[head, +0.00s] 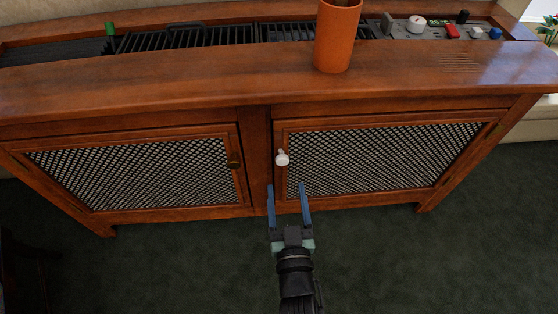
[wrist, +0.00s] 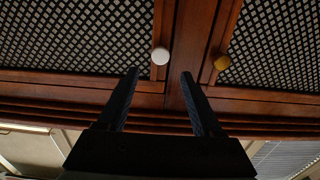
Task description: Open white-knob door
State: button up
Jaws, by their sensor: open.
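That door looks shut. My gripper (head: 287,187) is open and empty, pointing at the cabinet just below the knob in the head view. In the wrist view, which shows the cabinet turned over, the white knob (wrist: 160,56) appears between and just beyond my two fingertips (wrist: 160,73). Nothing is between the fingers, and the gap to the knob is hard to judge.
The left lattice door (head: 140,170) has a brass knob (head: 234,160), also in the wrist view (wrist: 222,63); it looks shut. An orange cup (head: 337,38) stands on the cabinet top (head: 180,75). The dark carpet (head: 400,260) in front is clear.

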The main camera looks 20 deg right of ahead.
aim_at(283, 162)
jog(key=b+x, duration=0.1)
jog(key=x, duration=0.8)
jog(key=shift+w+b, duration=0.3)
jog(key=shift+b, duration=0.05)
grip_shut()
jog(key=shift+d, duration=0.1)
dwell(0.8)
